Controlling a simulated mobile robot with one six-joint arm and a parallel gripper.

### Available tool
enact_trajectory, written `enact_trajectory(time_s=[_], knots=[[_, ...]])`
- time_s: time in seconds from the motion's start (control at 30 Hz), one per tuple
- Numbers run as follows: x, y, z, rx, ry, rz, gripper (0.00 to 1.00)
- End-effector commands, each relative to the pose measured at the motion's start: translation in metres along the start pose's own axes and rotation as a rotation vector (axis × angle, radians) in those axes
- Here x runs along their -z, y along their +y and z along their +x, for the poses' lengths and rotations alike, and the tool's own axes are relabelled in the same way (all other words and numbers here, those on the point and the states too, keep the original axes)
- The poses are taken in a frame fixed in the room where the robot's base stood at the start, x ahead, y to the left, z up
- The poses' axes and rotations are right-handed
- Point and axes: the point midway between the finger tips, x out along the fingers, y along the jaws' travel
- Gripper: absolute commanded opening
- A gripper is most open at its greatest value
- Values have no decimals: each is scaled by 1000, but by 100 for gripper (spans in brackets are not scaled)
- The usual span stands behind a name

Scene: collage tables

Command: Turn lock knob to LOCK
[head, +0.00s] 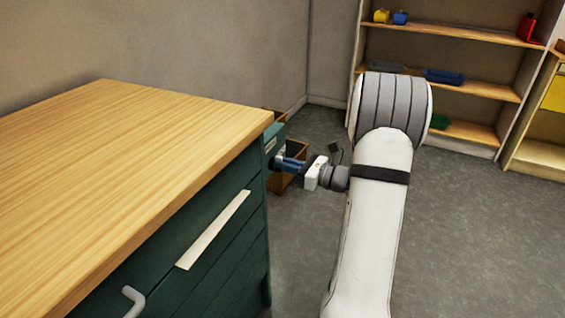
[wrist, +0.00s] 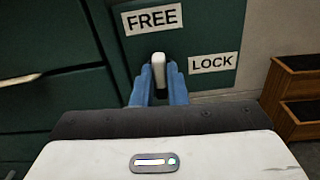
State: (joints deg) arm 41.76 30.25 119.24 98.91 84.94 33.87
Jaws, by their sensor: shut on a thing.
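The lock knob (wrist: 158,68) is a white upright bar on the dark green cabinet panel. In the wrist view it points up toward the FREE label (wrist: 153,18). The LOCK label (wrist: 212,63) is to its lower right. My gripper (wrist: 158,82) has its blue fingers on either side of the knob, shut on it. In the head view my gripper (head: 290,163) reaches the cabinet's right side from the right, and the knob is mostly hidden there.
The green cabinet (head: 225,270) has a wooden top (head: 130,150), a pale strip and a grey handle (head: 134,300) on its front. A brown wooden box (wrist: 296,95) stands beyond the panel. Shelves (head: 450,80) stand at the back. Grey floor (head: 480,240) is clear on the right.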

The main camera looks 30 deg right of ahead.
Motion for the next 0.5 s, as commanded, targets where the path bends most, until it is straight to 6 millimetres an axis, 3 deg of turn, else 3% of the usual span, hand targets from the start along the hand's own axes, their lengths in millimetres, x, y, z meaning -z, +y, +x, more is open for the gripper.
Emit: enact_trajectory(time_s=[0.5], knots=[[-4,-2,-2,0,5,443,0]])
